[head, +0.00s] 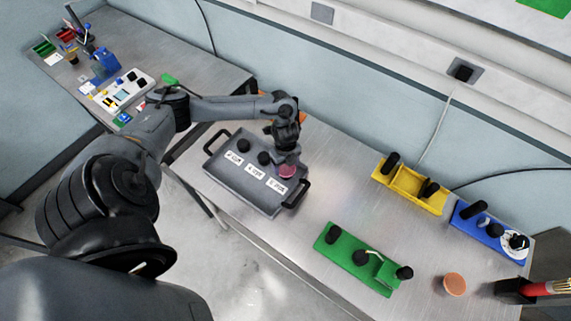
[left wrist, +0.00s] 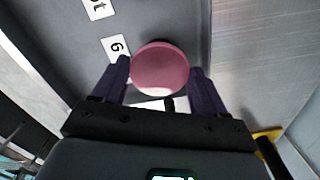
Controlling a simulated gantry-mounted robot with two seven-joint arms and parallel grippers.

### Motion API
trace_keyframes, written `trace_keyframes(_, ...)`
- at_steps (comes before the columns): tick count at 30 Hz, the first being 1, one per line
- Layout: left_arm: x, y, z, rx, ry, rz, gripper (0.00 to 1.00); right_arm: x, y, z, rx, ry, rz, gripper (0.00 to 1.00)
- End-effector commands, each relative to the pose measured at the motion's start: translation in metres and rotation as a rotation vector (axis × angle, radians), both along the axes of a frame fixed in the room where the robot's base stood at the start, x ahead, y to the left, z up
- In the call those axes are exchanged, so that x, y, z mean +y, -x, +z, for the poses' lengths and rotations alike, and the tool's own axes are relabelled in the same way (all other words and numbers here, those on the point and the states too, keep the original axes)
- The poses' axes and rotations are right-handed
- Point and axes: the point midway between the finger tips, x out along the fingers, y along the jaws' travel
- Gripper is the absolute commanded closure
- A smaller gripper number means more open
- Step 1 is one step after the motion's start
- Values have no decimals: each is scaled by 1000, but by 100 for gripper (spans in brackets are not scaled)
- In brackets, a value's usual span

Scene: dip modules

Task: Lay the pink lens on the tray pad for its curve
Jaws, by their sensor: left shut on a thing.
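The pink lens (head: 287,171) is a small round disc, held over the right part of the grey tray (head: 222,181). In the left wrist view the lens (left wrist: 160,68) sits between the two fingers of my left gripper (left wrist: 160,84). In the head view my left gripper (head: 286,157) reaches down to it from above and is shut on it. The tray has black round pads, two of them showing, and white labels along its front. The lens hides any pad under it. I cannot tell whether the lens touches the tray. My right gripper is not in view.
Green (head: 345,262), yellow (head: 412,188) and blue (head: 482,228) stands with black parts are on the table to the right. An orange disc (head: 455,285) lies near the front right. The tray has black handles, one (head: 297,194) close to the lens. Bare metal table lies between tray and stands.

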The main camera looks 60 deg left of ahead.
Motion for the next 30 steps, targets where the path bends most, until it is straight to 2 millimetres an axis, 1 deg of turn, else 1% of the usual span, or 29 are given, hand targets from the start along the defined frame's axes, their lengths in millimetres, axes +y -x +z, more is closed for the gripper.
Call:
trace_keyframes(2, 0, 0, -6, 0, 0, 0, 61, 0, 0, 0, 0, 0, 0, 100)
trace_keyframes(13, 0, 0, -9, 0, -1, -1, 61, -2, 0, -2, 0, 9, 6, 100)
trace_keyframes(14, 0, 0, -9, 0, -1, -1, 26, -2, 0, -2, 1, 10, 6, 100)
trace_keyframes(18, 0, 0, -9, 0, -1, -1, 5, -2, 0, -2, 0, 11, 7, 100)
trace_keyframes(19, 0, 0, -9, 0, -1, -1, 2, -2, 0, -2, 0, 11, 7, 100)
trace_keyframes(26, 0, 0, -8, -1, -1, -1, 2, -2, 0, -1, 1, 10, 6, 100)
trace_keyframes(30, 0, 0, -3, -1, -1, -1, 2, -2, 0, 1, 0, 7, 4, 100)
